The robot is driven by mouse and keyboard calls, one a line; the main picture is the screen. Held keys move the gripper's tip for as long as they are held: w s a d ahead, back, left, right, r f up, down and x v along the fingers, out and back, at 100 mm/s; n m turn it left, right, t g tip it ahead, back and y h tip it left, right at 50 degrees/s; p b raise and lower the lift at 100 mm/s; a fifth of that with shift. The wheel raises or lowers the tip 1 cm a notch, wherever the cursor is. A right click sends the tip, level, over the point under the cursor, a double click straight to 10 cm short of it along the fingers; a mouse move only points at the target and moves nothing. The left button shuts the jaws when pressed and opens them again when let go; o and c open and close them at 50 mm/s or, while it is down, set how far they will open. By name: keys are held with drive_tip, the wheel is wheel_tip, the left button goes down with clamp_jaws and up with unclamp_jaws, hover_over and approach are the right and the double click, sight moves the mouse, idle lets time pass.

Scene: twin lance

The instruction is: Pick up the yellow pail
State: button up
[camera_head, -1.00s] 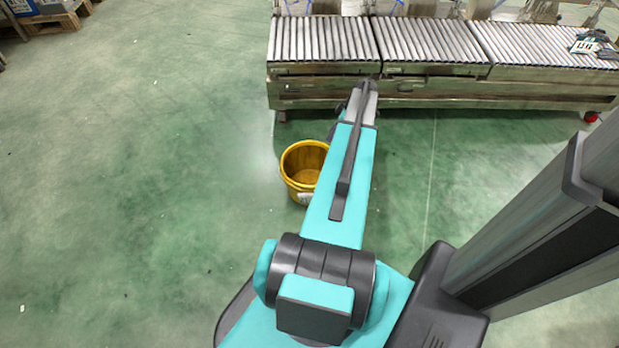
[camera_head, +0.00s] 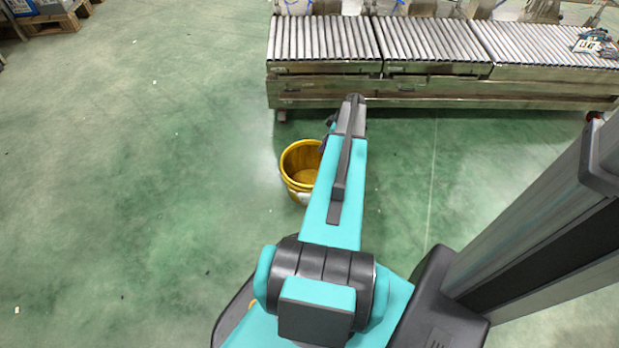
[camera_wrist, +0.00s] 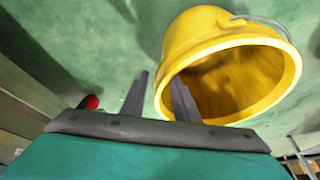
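The yellow pail (camera_head: 302,176) stands upright on the green floor in the head view, its right side hidden behind my arm. In the wrist view the yellow pail (camera_wrist: 205,42) shows its open mouth, dark inside, and a thin grey handle at its rim. I cannot tell whether either touches. In the head view my gripper is mostly hidden by the arm.
A long roller conveyor (camera_head: 330,88) runs across the back, beyond the pail. A wooden pallet (camera_head: 55,20) with boxes is at the far left. The floor left of the pail is clear. A small red part (camera_wrist: 90,102) shows at the left of the wrist view.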

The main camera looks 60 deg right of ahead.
sight(320, 156)
drive_tip(key=shift+b+x, duration=1.3)
drive_tip(key=shift+x, duration=1.35)
drive_tip(key=shift+s+a, duration=0.1)
drive_tip(key=shift+a, duration=0.05)
clamp_jaws()
